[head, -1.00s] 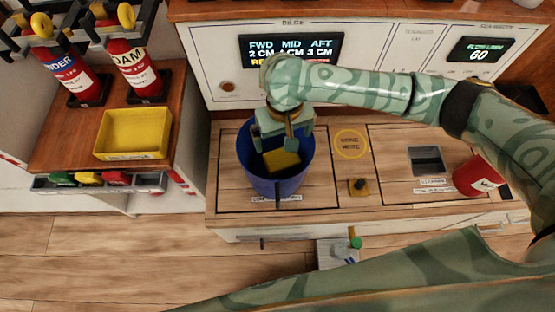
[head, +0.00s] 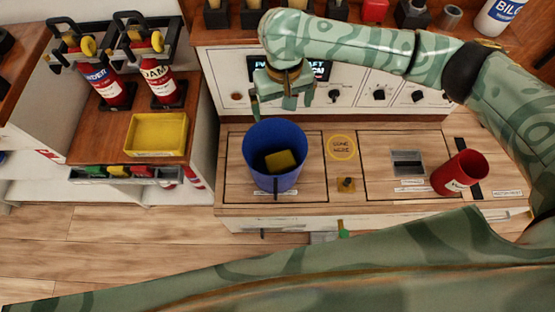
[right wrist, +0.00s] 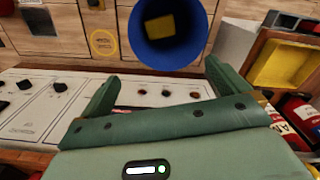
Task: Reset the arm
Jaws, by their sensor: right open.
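My right arm reaches in from the right in the head view, and its gripper (head: 284,100) hangs in front of the display panel, above and behind the blue bucket (head: 262,150). The jaws are open with nothing between them. The bucket stands on the wooden counter with a yellow block or sponge (head: 279,161) inside. In the right wrist view the gripper (right wrist: 158,88) shows two spread green fingers, with the blue bucket (right wrist: 150,50) and the yellow piece (right wrist: 160,28) beyond them. My left gripper is not in view.
A yellow tray (head: 156,151) and two red extinguishers (head: 160,84) stand on the left shelf. The panel (head: 350,95) with knobs rises behind. A small knob (head: 346,184) stands right of the bucket.

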